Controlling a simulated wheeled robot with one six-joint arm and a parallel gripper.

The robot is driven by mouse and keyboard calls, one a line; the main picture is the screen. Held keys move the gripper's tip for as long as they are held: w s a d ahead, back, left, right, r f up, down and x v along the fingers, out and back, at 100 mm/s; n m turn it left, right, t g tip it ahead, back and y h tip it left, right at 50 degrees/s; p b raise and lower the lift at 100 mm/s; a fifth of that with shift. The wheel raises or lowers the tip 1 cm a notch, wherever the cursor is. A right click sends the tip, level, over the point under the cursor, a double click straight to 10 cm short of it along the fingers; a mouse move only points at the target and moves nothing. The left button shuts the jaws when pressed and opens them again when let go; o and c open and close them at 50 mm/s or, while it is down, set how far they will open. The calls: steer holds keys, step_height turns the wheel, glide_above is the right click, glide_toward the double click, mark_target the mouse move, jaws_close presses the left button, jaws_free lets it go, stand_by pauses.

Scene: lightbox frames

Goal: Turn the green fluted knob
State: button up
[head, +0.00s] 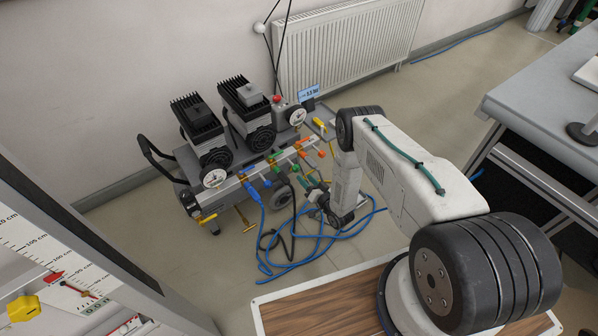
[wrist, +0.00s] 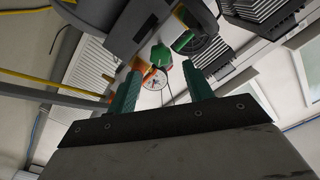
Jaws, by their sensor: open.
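A green knob (wrist: 161,54) shows in the wrist view, beyond and between my fingertips, on the pipework of the compressor. My gripper (wrist: 160,78) is open, with its two green fingers apart and nothing between them. There is a visible gap between the fingertips and the knob. In the head view my gripper (head: 314,190) hangs low in front of the compressor's row of valves, partly hidden by my arm. Small green parts show near it there, but I cannot tell which is the knob.
The compressor (head: 240,135) stands by the wall with brass valves, blue and orange handles and a gauge (head: 215,178). Blue hoses (head: 300,262) lie looped on the floor. A radiator (head: 345,45) is behind, a grey bench (head: 540,110) at right.

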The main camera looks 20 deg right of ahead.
mark_target(298, 170)
steer(key=shift+m, duration=0.8)
steer(key=x, duration=0.7)
steer(key=shift+w+a, duration=0.1)
steer(key=shift+w, duration=0.25)
steer(key=c, duration=1)
